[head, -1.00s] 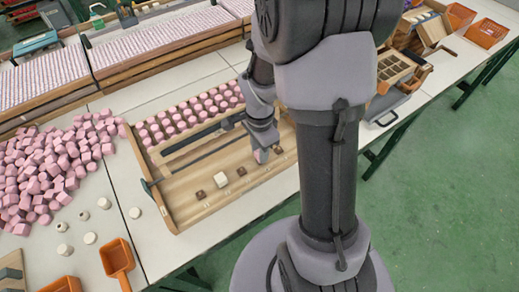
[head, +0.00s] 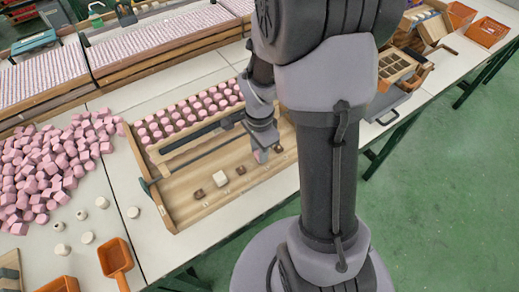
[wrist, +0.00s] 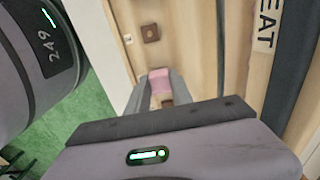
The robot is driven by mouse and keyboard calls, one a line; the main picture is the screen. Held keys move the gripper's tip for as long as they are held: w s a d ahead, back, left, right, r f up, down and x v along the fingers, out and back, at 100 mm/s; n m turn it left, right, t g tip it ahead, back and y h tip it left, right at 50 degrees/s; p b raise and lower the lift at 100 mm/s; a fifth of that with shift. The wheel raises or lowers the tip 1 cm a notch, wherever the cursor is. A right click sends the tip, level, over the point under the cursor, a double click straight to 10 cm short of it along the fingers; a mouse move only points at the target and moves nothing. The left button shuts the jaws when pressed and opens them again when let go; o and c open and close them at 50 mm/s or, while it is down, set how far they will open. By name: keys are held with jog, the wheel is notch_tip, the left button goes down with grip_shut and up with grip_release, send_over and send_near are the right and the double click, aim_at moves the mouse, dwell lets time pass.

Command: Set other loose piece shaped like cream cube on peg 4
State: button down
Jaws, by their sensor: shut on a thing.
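My gripper (head: 261,156) is shut on a pink block (wrist: 158,80), which shows between the two fingers in the wrist view. In the head view the gripper hangs low over the front strip of the wooden tray (head: 180,212), in the row of dark square pegs. The cream cube (head: 221,180) sits in that row, left of the gripper. Dark pegs show at its left (head: 198,194) and right (head: 241,170), and another right of the gripper (head: 278,148). The wrist view shows one bare peg (wrist: 150,33) beyond the block. I cannot tell whether the block touches a peg.
A heap of pink pieces (head: 45,170) lies on the table left of the tray. Several pale loose pieces (head: 88,238) and an orange scoop (head: 115,258) lie in front of it. Rows of pink pieces (head: 185,115) fill the tray's back. A dark bar spans the tray.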

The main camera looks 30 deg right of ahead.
jog(key=shift+f, duration=0.2)
jog(key=c, duration=0.6)
grip_release()
jog(key=shift+r, duration=0.15)
notch_tip(320, 180, up, 6)
jog(key=p, duration=0.4)
